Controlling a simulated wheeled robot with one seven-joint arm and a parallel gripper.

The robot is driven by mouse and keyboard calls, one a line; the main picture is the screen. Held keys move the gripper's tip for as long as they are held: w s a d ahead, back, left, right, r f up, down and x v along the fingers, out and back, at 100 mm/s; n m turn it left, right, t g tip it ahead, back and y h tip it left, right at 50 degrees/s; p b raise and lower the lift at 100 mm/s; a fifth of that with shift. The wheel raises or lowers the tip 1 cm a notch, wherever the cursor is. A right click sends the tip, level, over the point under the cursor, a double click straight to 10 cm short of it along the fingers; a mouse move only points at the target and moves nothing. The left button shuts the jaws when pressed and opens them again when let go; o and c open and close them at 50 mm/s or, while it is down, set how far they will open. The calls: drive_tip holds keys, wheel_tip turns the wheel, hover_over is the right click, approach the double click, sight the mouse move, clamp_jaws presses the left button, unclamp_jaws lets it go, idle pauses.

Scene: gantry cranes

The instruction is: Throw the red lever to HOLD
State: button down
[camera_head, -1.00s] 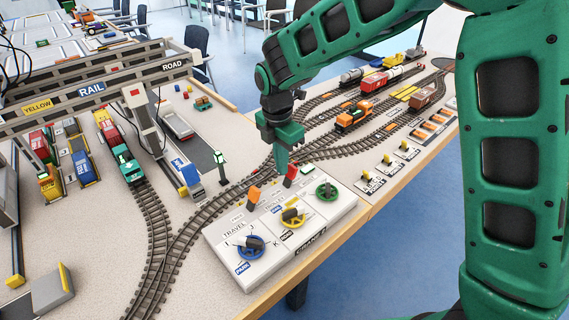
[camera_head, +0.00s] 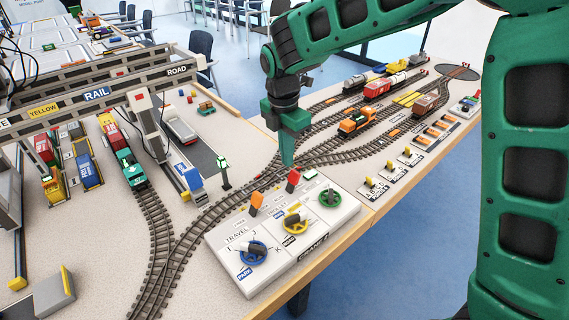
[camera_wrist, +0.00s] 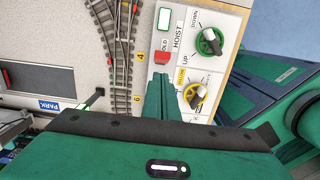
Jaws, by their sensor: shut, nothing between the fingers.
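The red lever (camera_head: 293,180) stands on the white control panel (camera_head: 225,268), on the back edge side, right of an orange lever (camera_head: 256,203). In the wrist view the red lever (camera_wrist: 162,58) sits beside a partly covered label ending in "OLD", near the word HOIST. My gripper (camera_head: 288,162) is shut and empty, its tip just above and behind the red lever in the head view. In the wrist view the closed fingers (camera_wrist: 162,84) point towards the lever. I cannot tell whether they touch it.
The panel carries blue (camera_head: 253,252), yellow (camera_head: 295,222) and green (camera_head: 330,196) knobs. Curved rail track runs close behind it. A gantry crane (camera_head: 95,95) with trains below stands left. An orange locomotive (camera_head: 357,121) and wagons stand on tracks to the right.

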wheel_tip(320, 180, up, 6)
drive_tip(key=shift+w+d+r, duration=0.25)
drive_tip(key=shift+w+d, duration=0.15)
